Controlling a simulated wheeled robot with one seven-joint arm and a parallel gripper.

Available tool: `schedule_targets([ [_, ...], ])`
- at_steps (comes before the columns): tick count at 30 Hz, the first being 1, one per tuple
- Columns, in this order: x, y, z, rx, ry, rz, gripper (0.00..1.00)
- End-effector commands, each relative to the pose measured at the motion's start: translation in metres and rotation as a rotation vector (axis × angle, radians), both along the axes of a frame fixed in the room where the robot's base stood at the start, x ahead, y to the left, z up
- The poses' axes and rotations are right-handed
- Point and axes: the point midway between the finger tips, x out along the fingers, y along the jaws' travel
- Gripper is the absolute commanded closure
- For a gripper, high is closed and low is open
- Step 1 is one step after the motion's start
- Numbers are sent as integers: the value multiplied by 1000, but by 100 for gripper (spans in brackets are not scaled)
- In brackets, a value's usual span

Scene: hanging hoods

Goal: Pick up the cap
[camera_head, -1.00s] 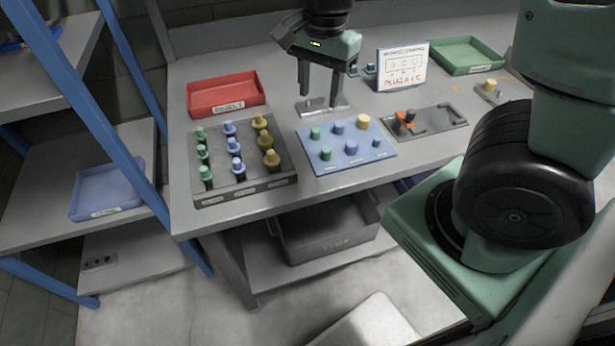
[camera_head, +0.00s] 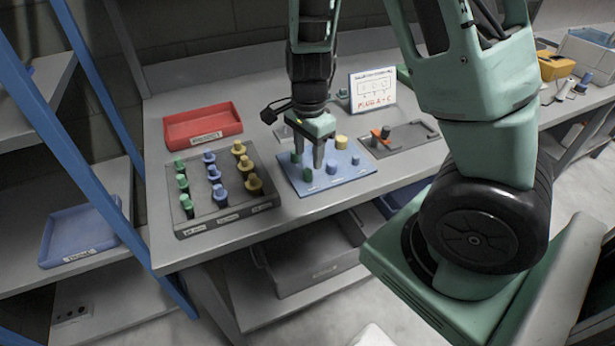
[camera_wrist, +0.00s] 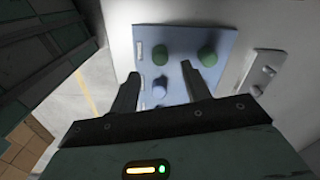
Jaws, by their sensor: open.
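Green, blue and yellow caps stand on a blue board (camera_head: 320,187) on the bench. In the head view these include a green cap (camera_head: 307,173), a blue cap (camera_head: 331,167) and a yellow cap (camera_head: 341,142). My gripper (camera_head: 309,160) points down over the board's left part, open, with nothing seen between its fingers. It hides part of the back row. The wrist view shows two green caps (camera_wrist: 207,55) (camera_wrist: 160,55) and a blue cap (camera_wrist: 158,89). There my fingertips (camera_wrist: 160,69) straddle the line of the left green and blue caps; contact cannot be told.
A grey rack (camera_head: 228,217) of green, blue and yellow capped pegs stands left of the board. A red tray (camera_head: 203,142) lies behind it. A white sign (camera_head: 373,90) stands behind the board, and a grey fixture plate (camera_head: 405,150) lies to the right.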

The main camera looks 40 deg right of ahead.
Motion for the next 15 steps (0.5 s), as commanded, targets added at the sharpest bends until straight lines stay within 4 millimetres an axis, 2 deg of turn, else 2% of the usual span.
schedule_targets([
  [5, -1, 0, -15, 0, 3, -1, 53],
  [12, 0, 1, -49, 0, 2, -2, 53],
  [15, 0, 2, -54, 0, 1, 0, 53],
])
